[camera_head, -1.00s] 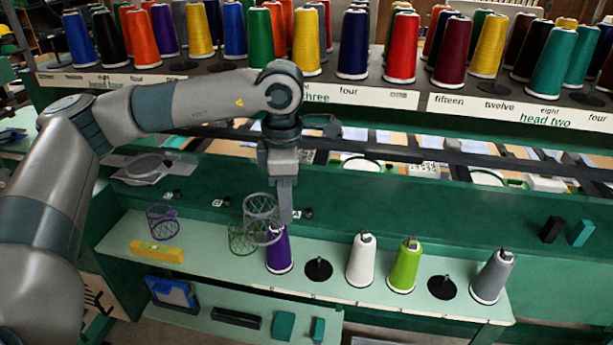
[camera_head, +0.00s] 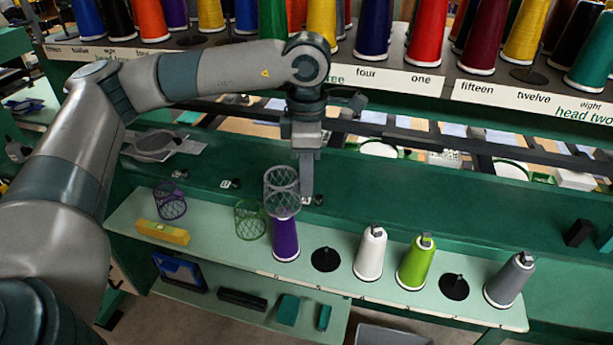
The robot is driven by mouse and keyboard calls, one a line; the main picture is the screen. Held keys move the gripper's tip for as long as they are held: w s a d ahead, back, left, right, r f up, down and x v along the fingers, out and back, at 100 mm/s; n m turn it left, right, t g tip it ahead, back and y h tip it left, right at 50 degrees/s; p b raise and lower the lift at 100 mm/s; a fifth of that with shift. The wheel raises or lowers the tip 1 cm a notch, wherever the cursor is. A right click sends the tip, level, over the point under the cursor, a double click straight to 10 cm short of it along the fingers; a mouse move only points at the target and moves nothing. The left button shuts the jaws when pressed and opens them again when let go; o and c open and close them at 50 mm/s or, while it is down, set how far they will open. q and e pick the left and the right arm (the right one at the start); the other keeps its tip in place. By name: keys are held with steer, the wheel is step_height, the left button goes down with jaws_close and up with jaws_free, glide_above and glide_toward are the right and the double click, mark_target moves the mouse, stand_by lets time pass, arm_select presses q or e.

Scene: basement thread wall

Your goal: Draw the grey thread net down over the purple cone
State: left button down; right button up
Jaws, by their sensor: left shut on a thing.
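The purple cone (camera_head: 286,241) stands upright on the pale green shelf. The grey thread net (camera_head: 282,183), an open mesh tube, is at the top of the cone. Its lower end overlaps the cone's tip in the head view; I cannot tell how far it reaches around it. My left gripper (camera_head: 306,194) points straight down at the net's right side and is shut on the net's wall. The fingertips are small and partly merge with the net. My right gripper is not in view.
A green net (camera_head: 250,219) stands just left of the purple cone, a purple net (camera_head: 170,201) farther left near a yellow block (camera_head: 163,233). To the right are an empty black peg (camera_head: 326,259), a white cone (camera_head: 370,254), a lime cone (camera_head: 416,262) and a grey cone (camera_head: 510,280).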

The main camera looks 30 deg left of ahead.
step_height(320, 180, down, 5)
steer(key=b, duration=0.5)
arm_select(q)
steer(key=shift+s+f+b, duration=0.1)
steer(key=shift+f+b, duration=1.8)
steer(key=shift+f, duration=5.5)
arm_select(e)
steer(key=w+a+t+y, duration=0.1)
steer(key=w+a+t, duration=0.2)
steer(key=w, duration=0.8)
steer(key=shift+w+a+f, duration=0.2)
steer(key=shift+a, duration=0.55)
